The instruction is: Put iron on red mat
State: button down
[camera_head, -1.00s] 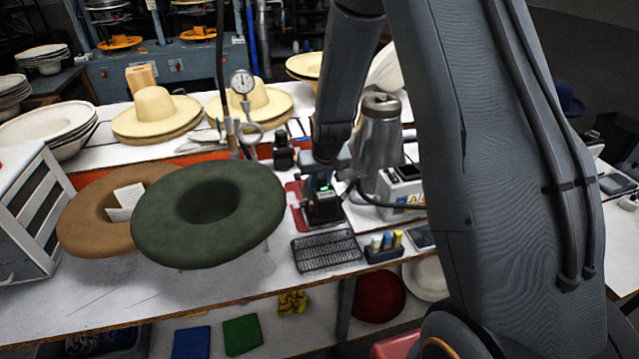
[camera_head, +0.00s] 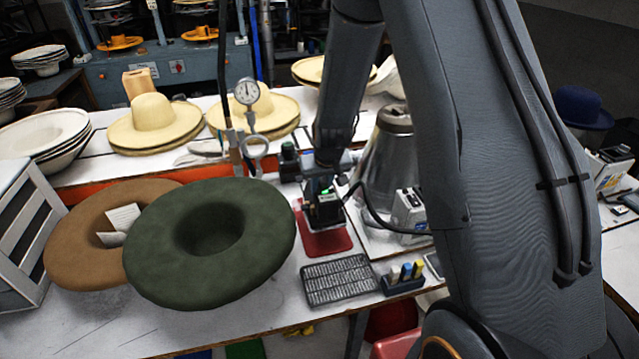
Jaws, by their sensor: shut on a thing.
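The iron (camera_head: 324,212) is a small dark block with a black cord running off to the right. My gripper (camera_head: 322,186) comes down from above and is shut on it; the dark fingers are hard to tell from the iron. The red mat (camera_head: 328,244) lies flat on the white table below and around the iron, with its front part bare. I cannot tell whether the iron's underside touches the mat or hangs just above it.
A dark grid rack (camera_head: 338,280) lies in front of the mat. A small holder with colored bottles (camera_head: 403,280) is beside it. A green hat (camera_head: 209,243) stands close on the left. A metal cone vessel (camera_head: 388,160) and a white box (camera_head: 411,213) stand right.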

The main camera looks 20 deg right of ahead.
jog(key=shift+w+f, duration=0.15)
jog(key=shift+f, duration=0.4)
notch_tip(320, 180, down, 5)
jog(key=b, duration=0.7)
jog(key=shift+f, duration=0.1)
jog(key=shift+f+b, duration=0.3)
jog(key=shift+b, duration=0.4)
dwell(0.4)
jog(key=c, duration=1.5)
grip_release()
jog(key=shift+o, duration=0.2)
jog(key=shift+s+f, duration=0.15)
jog(key=shift+s, duration=0.1)
jog(key=p+v, duration=0.2)
jog(key=v, duration=0.3)
jog(key=shift+r, duration=0.4)
jog(key=shift+v, duration=1.05)
jog(key=s+r+g+b, duration=0.3)
jog(key=s+b, duration=0.1)
jog(key=s, duration=1.6)
jog(key=shift+b, duration=0.35)
